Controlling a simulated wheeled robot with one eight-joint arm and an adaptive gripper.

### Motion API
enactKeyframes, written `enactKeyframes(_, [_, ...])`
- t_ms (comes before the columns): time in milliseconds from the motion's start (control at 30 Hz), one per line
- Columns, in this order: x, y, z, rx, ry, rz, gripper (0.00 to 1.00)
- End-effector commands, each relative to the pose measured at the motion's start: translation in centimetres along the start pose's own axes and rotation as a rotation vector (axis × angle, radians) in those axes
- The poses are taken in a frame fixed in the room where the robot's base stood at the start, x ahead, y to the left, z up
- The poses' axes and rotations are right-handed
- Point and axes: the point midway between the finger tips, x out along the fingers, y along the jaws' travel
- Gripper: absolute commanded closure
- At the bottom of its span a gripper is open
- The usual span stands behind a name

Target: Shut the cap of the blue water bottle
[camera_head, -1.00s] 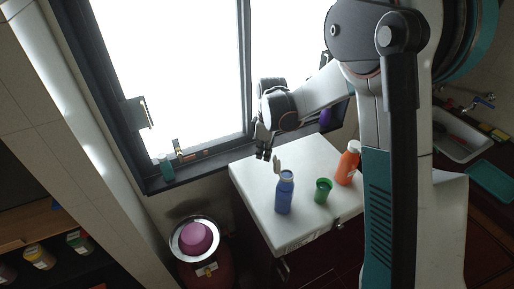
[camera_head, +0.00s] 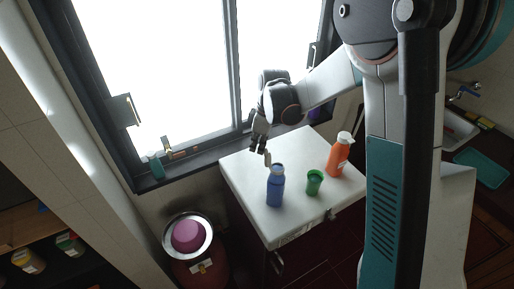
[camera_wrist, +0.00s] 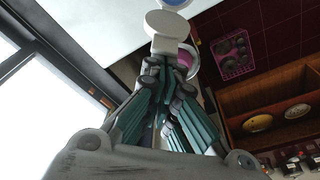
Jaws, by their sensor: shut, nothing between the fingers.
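The blue water bottle (camera_head: 275,188) stands upright on a small white table (camera_head: 297,150). Its pale cap (camera_head: 267,158) is open, standing up at the window-side edge of the mouth. My gripper (camera_head: 258,147) is just behind the cap, on the window side, with its fingers pointing down. In the wrist view, my gripper (camera_wrist: 166,72) has its fingers together, with nothing seen between them. The white cap (camera_wrist: 167,27) is just beyond the fingertips; I cannot tell whether they touch. A blue piece of the bottle (camera_wrist: 174,2) shows at the top edge.
A green cup (camera_head: 314,182) stands right of the blue bottle, and an orange bottle (camera_head: 338,157) farther right. The window sill (camera_head: 205,164) runs behind the table. A red bin (camera_head: 197,262) holding a purple object (camera_head: 188,235) stands at lower left.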

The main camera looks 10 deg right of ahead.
Motion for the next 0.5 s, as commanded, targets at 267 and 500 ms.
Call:
enactKeyframes(267, [-0.5,0.1,1.5,0.007,0.196,0.002,1.0])
enactKeyframes(500, [-1.0,0.1,3.5,0.006,0.425,0.004,1.0])
